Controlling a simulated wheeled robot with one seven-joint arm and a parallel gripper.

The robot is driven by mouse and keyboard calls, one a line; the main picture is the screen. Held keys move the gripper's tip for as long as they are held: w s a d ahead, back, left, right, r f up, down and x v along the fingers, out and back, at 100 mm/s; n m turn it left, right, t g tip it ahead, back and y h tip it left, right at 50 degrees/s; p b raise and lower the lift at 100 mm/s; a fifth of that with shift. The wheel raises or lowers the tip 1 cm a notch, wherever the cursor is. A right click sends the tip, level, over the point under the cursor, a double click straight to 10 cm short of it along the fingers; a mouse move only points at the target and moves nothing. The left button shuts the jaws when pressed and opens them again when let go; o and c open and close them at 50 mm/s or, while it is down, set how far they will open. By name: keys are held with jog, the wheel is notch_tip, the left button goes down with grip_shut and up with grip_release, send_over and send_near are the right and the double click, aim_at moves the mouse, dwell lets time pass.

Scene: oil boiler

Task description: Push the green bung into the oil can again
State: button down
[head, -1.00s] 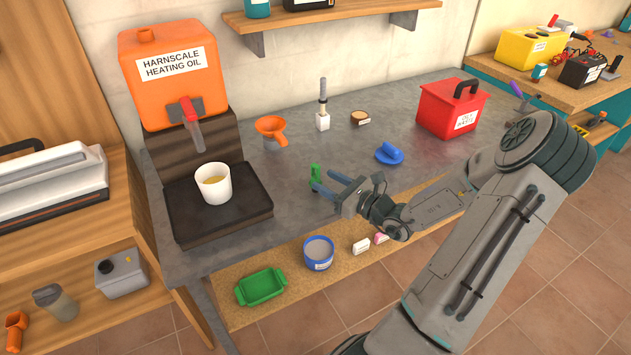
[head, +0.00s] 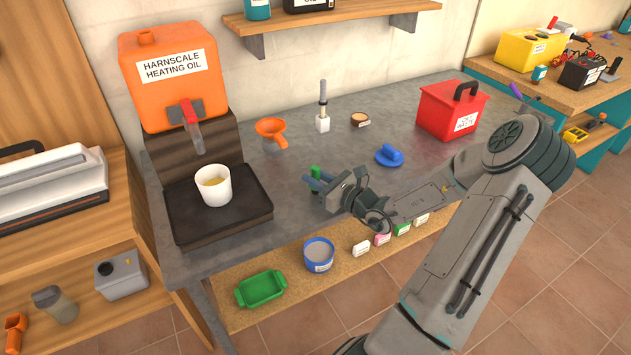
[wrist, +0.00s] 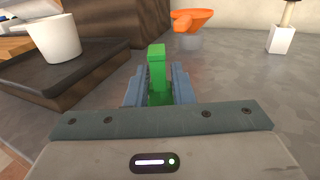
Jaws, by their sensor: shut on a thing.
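The green bung (head: 315,171) is an upright green piece at the front middle of the grey worktop. My gripper (head: 316,181) is shut on it. In the wrist view the bung (wrist: 157,68) stands up between the two blue-grey fingers (wrist: 158,88), its lower part partly hidden by them. I cannot tell whether its foot touches the worktop. A grey can (head: 122,276) with a dark round opening on top stands on the lower left shelf. An orange tank labelled "Harnscale Heating Oil" (head: 175,75), with a red-handled tap, stands at the back left.
A white cup (head: 213,186) stands on the dark drip tray (head: 180,232) left of my gripper. An orange funnel (head: 271,131), a blue object (head: 389,155) and a red box (head: 450,112) are on the worktop (head: 345,85). A green tray (head: 262,289) and blue tub (head: 318,256) sit below.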

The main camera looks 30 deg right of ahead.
aim_at(315, 167)
jog(key=shift+r, duration=0.85)
notch_tip(315, 167, up, 2)
jog(key=shift+r+p, duration=0.15)
jog(key=shift+p, duration=0.15)
jog(key=s+d+r+p, duration=0.1)
jog(key=s+d+r, duration=0.2)
jog(key=d+r, duration=0.4)
jog(key=d, duration=0.4)
jog(key=shift+s, duration=0.4)
